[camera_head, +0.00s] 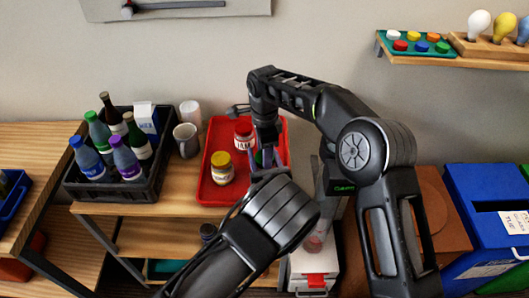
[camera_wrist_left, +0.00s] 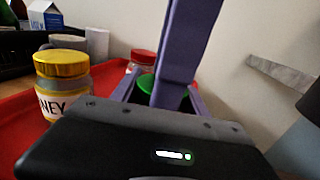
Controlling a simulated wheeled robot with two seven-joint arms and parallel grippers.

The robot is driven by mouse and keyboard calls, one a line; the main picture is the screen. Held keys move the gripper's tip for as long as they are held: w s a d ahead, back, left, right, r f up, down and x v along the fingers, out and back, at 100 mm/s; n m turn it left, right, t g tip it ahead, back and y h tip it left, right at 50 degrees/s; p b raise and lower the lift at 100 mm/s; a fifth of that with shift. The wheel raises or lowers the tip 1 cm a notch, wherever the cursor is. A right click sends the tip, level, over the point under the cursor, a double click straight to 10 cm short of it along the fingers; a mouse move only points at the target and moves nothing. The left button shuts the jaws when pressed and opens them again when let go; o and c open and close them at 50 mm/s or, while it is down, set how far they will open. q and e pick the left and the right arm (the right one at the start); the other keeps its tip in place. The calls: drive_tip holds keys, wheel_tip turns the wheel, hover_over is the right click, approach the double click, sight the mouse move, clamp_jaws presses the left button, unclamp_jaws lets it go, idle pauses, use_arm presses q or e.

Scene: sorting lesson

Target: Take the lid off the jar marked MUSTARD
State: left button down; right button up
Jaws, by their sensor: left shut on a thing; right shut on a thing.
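A jar with a green lid (camera_head: 260,157) stands at the right of the red tray, mostly hidden by my arms; its label does not show. In the left wrist view its green lid (camera_wrist_left: 147,84) lies between purple fingers. My left gripper (camera_head: 265,168), reaching up from below, is shut on this jar; the left wrist view shows its fingers (camera_wrist_left: 160,92) at either side. My right gripper (camera_head: 266,147) comes down from above and is shut, apparently on the green lid. Whether the lid is apart from the jar cannot be told.
The red tray (camera_head: 207,188) also holds a yellow-lidded jar (camera_head: 222,170), its label partly reading "NEY", and a red-lidded jar (camera_head: 243,136). Left are cups (camera_head: 186,140) and a black crate (camera_head: 76,190) of bottles. A blue bin (camera_head: 480,205) stands at right.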

drive_tip(key=n, duration=0.3)
drive_tip(key=shift+n, duration=0.4)
drive_tip(key=o, duration=1.5)
drive_tip(key=shift+o, duration=0.2)
drive_tip(key=shift+r, duration=2.3)
drive_tip(key=shift+c, duration=0.3)
